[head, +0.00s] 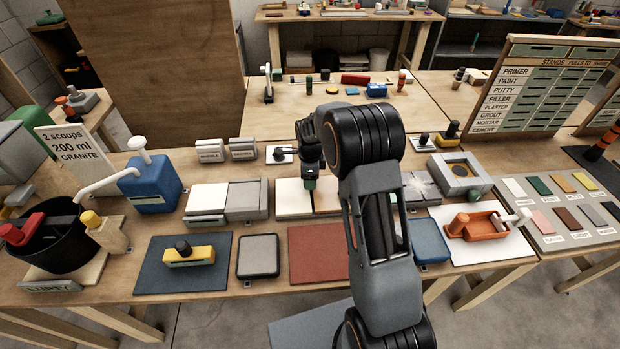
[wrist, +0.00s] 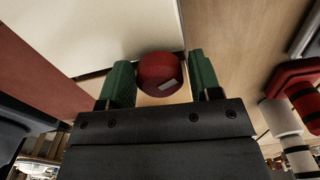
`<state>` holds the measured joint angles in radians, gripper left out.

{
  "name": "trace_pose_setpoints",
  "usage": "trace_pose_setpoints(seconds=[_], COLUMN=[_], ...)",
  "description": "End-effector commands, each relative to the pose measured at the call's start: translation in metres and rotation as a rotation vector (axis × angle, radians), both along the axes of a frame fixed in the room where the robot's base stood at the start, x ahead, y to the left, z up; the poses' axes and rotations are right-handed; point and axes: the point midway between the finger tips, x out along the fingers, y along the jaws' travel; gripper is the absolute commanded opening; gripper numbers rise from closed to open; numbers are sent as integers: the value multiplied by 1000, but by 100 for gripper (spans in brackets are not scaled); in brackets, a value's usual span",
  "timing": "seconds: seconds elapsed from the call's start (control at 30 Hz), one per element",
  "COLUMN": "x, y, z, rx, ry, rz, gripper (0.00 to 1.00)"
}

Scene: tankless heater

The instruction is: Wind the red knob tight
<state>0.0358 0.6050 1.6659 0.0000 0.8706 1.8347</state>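The red knob (wrist: 160,70) is a round red cap with a small pale mark on its face. My gripper (head: 310,183) points down over the pale and wooden boards in mid-bench in the head view. The knob is hidden there behind my gripper and arm.
A white board (head: 293,199) lies below my gripper, with a dark red mat (head: 318,255) in front. A grey-and-white block (head: 207,197) stands to the left. A grey box with a round opening (head: 470,170) and an orange tray (head: 470,229) stand to the right.

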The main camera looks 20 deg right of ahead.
Motion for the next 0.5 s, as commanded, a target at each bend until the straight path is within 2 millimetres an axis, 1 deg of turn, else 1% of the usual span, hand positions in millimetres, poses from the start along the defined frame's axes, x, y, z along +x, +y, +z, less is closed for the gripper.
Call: trace_pose_setpoints(seconds=[0.03,0.4,0.47,0.5], x=[0,0,0,0], y=[0,0,0,0], z=[0,0,0,0], rx=[0,0,0,0], ry=[0,-1,-1,-1], rz=[0,-1,-1,-1], gripper=[53,17,12,12])
